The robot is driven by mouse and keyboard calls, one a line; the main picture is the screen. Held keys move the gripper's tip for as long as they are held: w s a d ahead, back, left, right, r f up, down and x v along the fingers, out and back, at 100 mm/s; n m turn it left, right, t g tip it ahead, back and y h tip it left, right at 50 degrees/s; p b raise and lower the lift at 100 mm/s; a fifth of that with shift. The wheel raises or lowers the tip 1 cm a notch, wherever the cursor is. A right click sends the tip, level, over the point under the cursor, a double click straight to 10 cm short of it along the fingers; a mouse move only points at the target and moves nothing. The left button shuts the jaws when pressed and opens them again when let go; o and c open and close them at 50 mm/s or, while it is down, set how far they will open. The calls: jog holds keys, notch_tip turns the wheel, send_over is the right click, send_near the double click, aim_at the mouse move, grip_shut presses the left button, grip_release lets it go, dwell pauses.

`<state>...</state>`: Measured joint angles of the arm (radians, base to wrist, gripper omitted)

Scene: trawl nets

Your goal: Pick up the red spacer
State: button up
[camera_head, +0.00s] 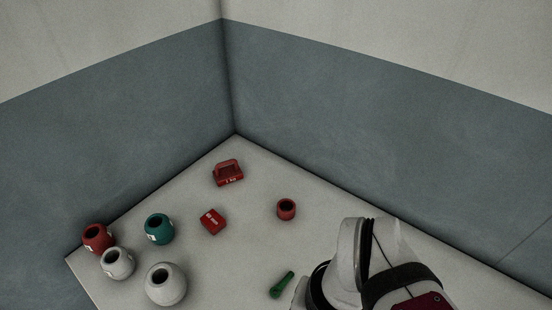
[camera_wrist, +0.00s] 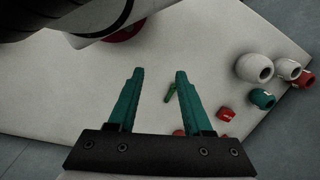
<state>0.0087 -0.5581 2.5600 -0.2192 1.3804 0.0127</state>
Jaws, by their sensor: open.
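The red spacer (camera_head: 286,209) is a short hollow red cylinder standing upright on the pale table, right of the middle of the group in the head view. In the wrist view a small red patch (camera_wrist: 178,133) shows at the edge of my gripper's base and appears to be the spacer, mostly hidden. My gripper (camera_wrist: 159,70) has two green fingers spread apart with nothing between their tips. It is above the table and apart from the spacer. In the head view my arm stands at the lower right, and the fingers cannot be made out.
A red box (camera_head: 212,221) and a red handled block (camera_head: 228,174) lie left of the spacer. A green piece (camera_head: 282,284) lies nearer. Red (camera_head: 98,239), teal (camera_head: 160,228), small white (camera_head: 117,263) and large white (camera_head: 166,284) pots stand left. Walls meet behind the table (camera_head: 235,265).

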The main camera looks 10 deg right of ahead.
dwell(0.3)
jog(key=o, duration=0.8)
jog(key=n+t+h, duration=0.8)
jog(key=n+h, duration=0.5)
jog(key=n, duration=1.8)
send_over(291, 204)
jog(key=s+a, duration=0.8)
jog(key=a, duration=0.3)
notch_tip(291, 204, down, 17)
jog(key=shift+s+r, duration=0.1)
jog(key=shift+r, duration=0.05)
jog(key=x, duration=1.5)
jog(key=shift+w+d+r, duration=0.1)
jog(key=shift+w+d, duration=0.05)
jog(key=shift+w, duration=0.25)
